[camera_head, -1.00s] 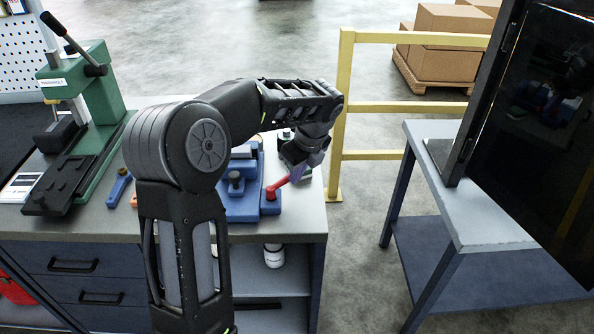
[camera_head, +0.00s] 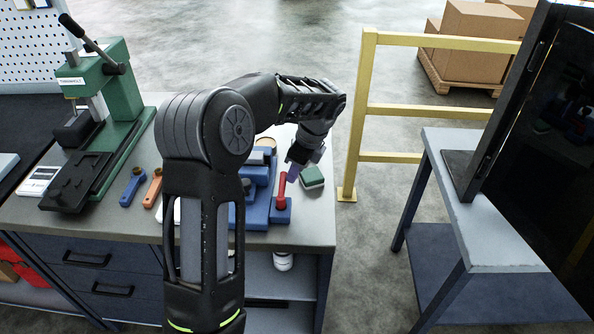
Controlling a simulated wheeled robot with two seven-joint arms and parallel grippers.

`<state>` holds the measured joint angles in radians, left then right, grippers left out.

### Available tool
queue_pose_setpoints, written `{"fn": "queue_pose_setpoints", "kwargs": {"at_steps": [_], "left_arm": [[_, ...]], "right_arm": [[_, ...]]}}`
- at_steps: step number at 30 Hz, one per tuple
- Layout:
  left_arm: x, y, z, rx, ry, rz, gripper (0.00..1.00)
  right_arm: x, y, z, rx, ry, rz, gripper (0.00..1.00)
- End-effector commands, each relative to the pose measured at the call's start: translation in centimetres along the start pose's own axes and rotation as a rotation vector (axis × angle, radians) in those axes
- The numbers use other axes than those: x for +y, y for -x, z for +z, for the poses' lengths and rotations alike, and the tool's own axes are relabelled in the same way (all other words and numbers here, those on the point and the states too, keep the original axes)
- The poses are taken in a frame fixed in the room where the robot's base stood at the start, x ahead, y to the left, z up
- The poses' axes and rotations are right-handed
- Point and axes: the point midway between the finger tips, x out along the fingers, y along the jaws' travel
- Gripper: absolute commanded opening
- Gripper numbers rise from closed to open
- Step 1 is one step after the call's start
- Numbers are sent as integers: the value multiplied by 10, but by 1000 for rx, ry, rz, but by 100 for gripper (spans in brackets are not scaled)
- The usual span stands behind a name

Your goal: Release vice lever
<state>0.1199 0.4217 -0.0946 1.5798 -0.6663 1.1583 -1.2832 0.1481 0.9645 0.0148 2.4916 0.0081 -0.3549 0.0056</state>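The blue vice (camera_head: 262,212) stands on the workbench near its right end, partly hidden behind my arm. Its red lever (camera_head: 282,190) rises from the vice's right side and points almost straight up in the picture. My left gripper (camera_head: 294,171) is at the upper end of the lever, with a purple fingertip part beside it. The fingers are small and partly hidden, so I cannot tell whether they are open or closed on the lever. My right gripper is not in view.
A green press (camera_head: 120,95) stands on the workbench (camera_head: 130,230) at left. Blue (camera_head: 133,187) and orange (camera_head: 153,190) tools lie near the vice. A green-topped block (camera_head: 312,177) sits right of the lever. A yellow rail (camera_head: 361,120) and a grey table (camera_head: 470,190) stand to the right.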

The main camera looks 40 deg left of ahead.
Motion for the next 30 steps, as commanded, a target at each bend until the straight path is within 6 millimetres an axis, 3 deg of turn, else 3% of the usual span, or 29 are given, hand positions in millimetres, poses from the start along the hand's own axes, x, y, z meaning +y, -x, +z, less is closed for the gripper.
{"fn": "queue_pose_setpoints", "kwargs": {"at_steps": [21, 30], "left_arm": [[0, -2, 6, -6, 2, 0, 0], [-1, 11, -12, -2, 0, 0, 0]], "right_arm": [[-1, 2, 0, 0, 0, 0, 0], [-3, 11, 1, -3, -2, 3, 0]]}}
